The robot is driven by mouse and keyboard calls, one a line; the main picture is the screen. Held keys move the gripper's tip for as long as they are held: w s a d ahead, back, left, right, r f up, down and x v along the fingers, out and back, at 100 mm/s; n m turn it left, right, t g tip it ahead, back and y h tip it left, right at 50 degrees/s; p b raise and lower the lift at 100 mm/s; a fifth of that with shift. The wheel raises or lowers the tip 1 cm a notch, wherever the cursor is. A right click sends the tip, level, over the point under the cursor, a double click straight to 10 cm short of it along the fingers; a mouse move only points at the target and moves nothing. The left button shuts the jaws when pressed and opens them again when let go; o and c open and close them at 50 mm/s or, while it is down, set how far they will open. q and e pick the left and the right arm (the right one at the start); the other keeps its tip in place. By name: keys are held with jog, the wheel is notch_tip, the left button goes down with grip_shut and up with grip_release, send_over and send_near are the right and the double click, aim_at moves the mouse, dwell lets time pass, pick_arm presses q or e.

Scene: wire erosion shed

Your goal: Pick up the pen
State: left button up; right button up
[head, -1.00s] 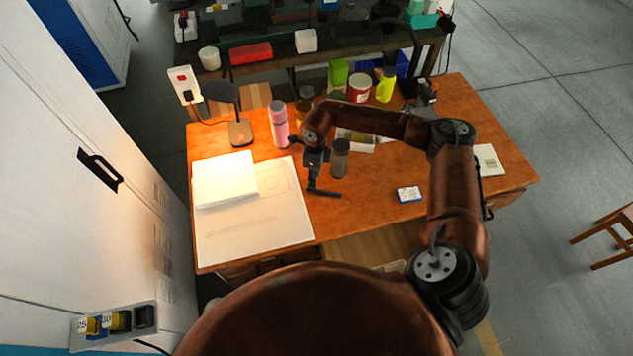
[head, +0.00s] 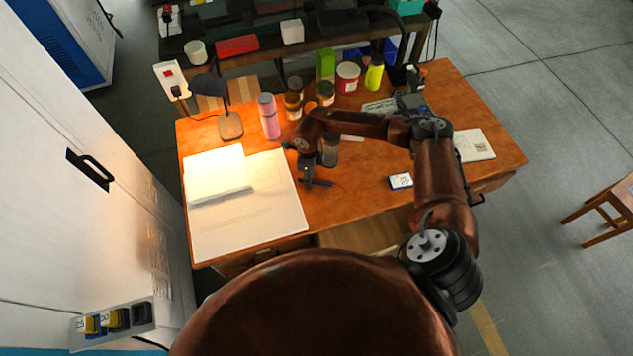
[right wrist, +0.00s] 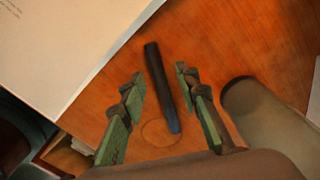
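A dark pen with a bluish end (right wrist: 160,90) lies on the wooden table, right of the paper sheet, in the right wrist view. In the head view the pen (head: 323,184) shows small beside my right gripper (head: 309,178), partly hidden by it. In the right wrist view the green-padded fingers of my right gripper (right wrist: 160,74) are open, one on each side of the pen, with gaps between them and it. Whether the fingertips touch the table I cannot tell. My left gripper is in neither view.
A grey jar (head: 331,152) stands close to the right gripper; it also shows in the right wrist view (right wrist: 258,105). Large paper sheets (head: 250,220) lie left. A pink bottle (head: 269,117) and a lamp (head: 230,124) stand behind.

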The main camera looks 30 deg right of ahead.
jog(key=c, duration=0.5)
grip_shut()
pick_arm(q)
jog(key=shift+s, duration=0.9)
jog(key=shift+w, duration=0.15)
